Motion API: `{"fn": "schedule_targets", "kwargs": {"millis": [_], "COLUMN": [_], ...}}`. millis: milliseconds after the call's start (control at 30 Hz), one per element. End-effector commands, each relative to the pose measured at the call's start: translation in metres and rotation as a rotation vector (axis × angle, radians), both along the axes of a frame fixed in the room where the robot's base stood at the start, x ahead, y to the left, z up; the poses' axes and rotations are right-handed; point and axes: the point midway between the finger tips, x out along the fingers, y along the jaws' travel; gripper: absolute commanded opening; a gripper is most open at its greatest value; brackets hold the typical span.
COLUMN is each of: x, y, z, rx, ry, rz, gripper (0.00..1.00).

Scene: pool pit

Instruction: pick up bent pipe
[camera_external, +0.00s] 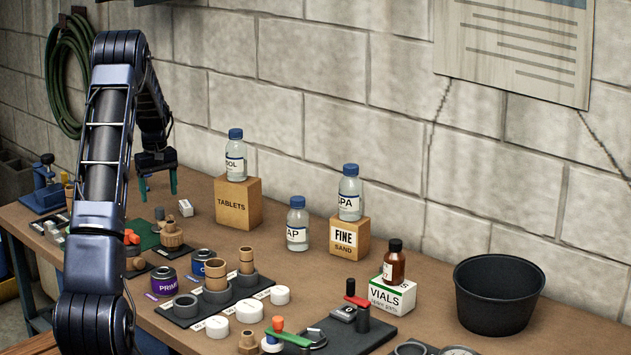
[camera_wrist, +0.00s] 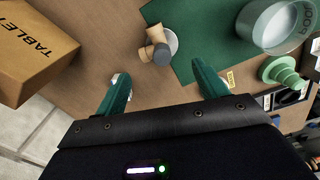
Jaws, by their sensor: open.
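A tan fitting with a bent look and a grey end (camera_wrist: 157,46) lies at the edge of a green mat in the wrist view; it is probably the bent pipe. In the external view a tan fitting (camera_external: 171,236) at the mat's right edge appears to be the same piece. My gripper (camera_external: 158,191) is above the far part of the bench, pointing down, with its green fingers apart. In the wrist view my gripper (camera_wrist: 160,80) is open and empty, and the fitting appears beyond the gap between its fingertips.
A TABLETS box (camera_external: 237,203) with a bottle (camera_external: 235,156) on it stands right of my gripper. A clear jar (camera_wrist: 280,25) stands on the green mat (camera_wrist: 205,30). The wall is behind.

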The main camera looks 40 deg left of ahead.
Motion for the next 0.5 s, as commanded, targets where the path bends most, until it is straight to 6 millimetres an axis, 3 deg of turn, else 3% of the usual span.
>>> {"fn": "schedule_targets", "kwargs": {"millis": [133, 500], "x": [0.000, 0.005], "y": [0.000, -0.003], "z": [-0.023, -0.052], "rx": [-0.002, -0.002], "ry": [0.003, 0.002], "rz": [0.001, -0.002], "gripper": [0.72, 0.72]}}
